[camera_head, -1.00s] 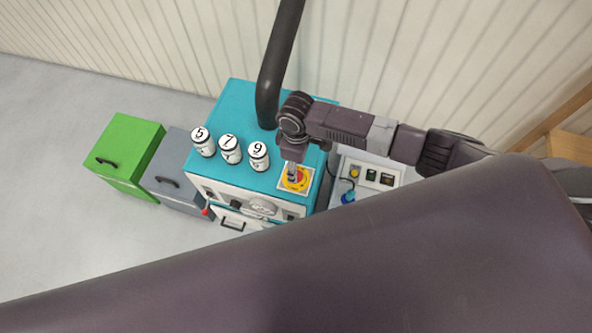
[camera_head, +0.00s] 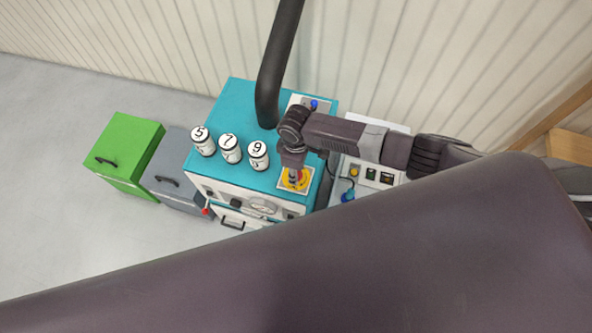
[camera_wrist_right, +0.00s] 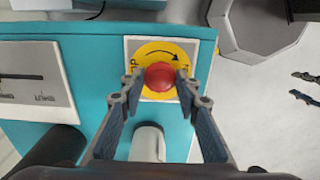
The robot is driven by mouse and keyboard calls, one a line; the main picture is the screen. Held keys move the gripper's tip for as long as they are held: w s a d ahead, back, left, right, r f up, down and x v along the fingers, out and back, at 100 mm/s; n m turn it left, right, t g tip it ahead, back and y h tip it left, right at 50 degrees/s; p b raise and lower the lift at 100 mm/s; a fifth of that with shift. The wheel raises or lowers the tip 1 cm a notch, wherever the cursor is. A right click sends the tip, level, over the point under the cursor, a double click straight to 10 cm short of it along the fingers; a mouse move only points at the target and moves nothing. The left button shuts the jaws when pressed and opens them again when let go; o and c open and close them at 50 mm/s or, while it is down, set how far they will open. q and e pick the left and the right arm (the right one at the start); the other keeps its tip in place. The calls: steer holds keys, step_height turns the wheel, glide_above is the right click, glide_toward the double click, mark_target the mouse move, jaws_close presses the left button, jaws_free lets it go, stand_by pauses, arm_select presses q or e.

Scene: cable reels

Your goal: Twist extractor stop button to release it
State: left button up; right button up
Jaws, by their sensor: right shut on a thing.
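The red stop button (camera_wrist_right: 160,76) sits on a yellow disc (camera_wrist_right: 143,56) with a curved black arrow, on a square white plate (camera_wrist_right: 131,45) on top of the teal cabinet (camera_wrist_right: 85,75). In the head view, the yellow disc (camera_head: 303,184) shows at the cabinet's front right corner. My right gripper (camera_wrist_right: 159,84) is shut on the red button, one fingertip on each side of it. In the head view my right gripper (camera_head: 293,176) points down onto the button and hides most of it. My left gripper is not in view.
White canisters marked 5 (camera_head: 203,142), 7 (camera_head: 230,150) and 9 (camera_head: 258,156) stand beside the button. A thick dark pipe (camera_head: 277,70) rises behind them. A blue-knobbed panel (camera_head: 314,104) is at the back. Green (camera_head: 125,155) and grey (camera_head: 173,178) boxes stand left.

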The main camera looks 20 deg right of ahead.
steer(key=shift+c, duration=1.1)
